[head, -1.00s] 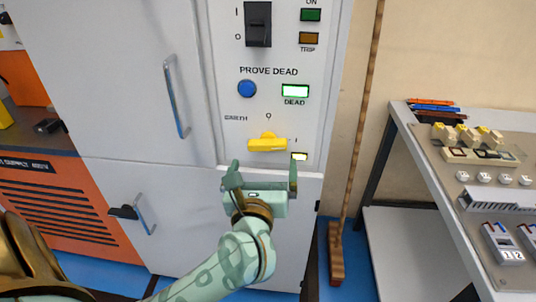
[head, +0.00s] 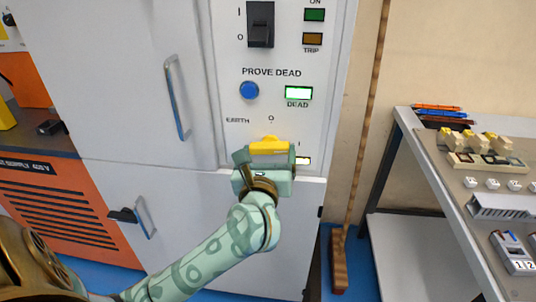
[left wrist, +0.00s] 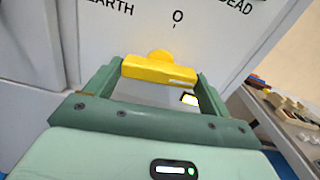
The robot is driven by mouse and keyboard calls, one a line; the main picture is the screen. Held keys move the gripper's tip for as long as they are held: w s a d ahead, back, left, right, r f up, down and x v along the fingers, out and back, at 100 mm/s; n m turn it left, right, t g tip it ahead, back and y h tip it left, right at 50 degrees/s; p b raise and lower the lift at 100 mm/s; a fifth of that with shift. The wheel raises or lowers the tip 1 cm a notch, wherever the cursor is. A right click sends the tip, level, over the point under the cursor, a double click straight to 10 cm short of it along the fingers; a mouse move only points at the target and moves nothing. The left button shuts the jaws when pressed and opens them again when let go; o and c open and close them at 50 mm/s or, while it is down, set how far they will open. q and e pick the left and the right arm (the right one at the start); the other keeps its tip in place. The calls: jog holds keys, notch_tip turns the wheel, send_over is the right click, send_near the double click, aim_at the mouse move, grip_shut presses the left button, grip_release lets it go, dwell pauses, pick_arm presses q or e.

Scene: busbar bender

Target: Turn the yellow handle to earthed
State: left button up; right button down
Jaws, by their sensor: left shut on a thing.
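The yellow handle (head: 268,148) is on the lower part of the white cabinet panel, below the marks EARTH and O. Its bar lies roughly level. In the left wrist view the yellow handle (left wrist: 158,70) sits between the two green fingers, one at each end of the bar. My left gripper (head: 268,157) is shut on the handle; it also shows in the left wrist view (left wrist: 158,78). A small lit window (head: 303,160) is just right of the handle, partly hidden by a finger. My right gripper is not in view.
Above the handle are a blue button (head: 249,90), a lit green DEAD lamp (head: 298,93) and a black switch (head: 260,24). A wooden pole (head: 352,180) stands right of the cabinet. A bench (head: 422,150) with electrical parts is at the right.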

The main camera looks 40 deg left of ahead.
pick_arm(q)
jog(key=shift+r+m+p, duration=0.2)
jog(key=shift+m+p, duration=0.1)
jog(key=shift+p, duration=0.15)
jog(key=shift+r+m+p, duration=0.1)
jog(key=shift+m+p, duration=0.2)
jog(key=shift+p, duration=0.15)
jog(key=shift+f, duration=0.35)
jog(key=o, duration=0.9)
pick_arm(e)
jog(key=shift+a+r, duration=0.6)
pick_arm(q)
jog(key=p+v, duration=0.3)
jog(key=v, duration=1.3)
jog(key=shift+d, duration=0.2)
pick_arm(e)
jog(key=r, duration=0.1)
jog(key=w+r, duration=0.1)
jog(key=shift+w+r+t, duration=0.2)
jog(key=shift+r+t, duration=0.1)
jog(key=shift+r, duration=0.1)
